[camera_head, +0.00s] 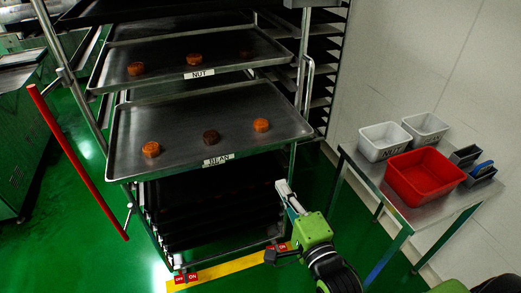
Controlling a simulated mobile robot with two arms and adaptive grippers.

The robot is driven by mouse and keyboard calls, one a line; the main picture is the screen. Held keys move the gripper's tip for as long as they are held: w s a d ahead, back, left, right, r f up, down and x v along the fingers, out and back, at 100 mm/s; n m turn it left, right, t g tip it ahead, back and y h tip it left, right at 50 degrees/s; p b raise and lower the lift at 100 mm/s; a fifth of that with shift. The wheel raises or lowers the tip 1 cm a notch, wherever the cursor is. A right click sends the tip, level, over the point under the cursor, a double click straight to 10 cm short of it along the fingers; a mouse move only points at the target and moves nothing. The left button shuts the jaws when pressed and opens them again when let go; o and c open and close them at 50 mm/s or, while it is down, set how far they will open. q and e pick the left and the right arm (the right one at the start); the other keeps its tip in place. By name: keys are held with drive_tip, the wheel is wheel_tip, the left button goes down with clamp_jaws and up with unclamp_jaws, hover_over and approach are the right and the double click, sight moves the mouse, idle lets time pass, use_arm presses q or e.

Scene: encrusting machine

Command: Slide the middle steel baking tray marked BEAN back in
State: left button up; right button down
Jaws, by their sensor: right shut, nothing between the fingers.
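My left gripper is not in view.
The rack (304,60) holds several darker trays below. A red bar (78,160) slants along the left side. A yellow strip (230,268) crosses the rack's foot. At right, a steel table (408,212) carries a red bin (422,175) and white bins (384,139). Green floor is open between.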

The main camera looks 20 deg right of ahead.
sight(246, 124)
drive_tip(key=w+p, duration=0.3)
drive_tip(key=w, duration=1)
drive_tip(key=shift+w, duration=0.1)
drive_tip(key=shift+w, duration=0.1)
drive_tip(key=w+b, duration=0.6)
drive_tip(key=w, duration=1)
drive_tip(key=shift+w+f, duration=0.1)
drive_tip(key=shift+w, duration=0.5)
drive_tip(key=shift+r, duration=0.3)
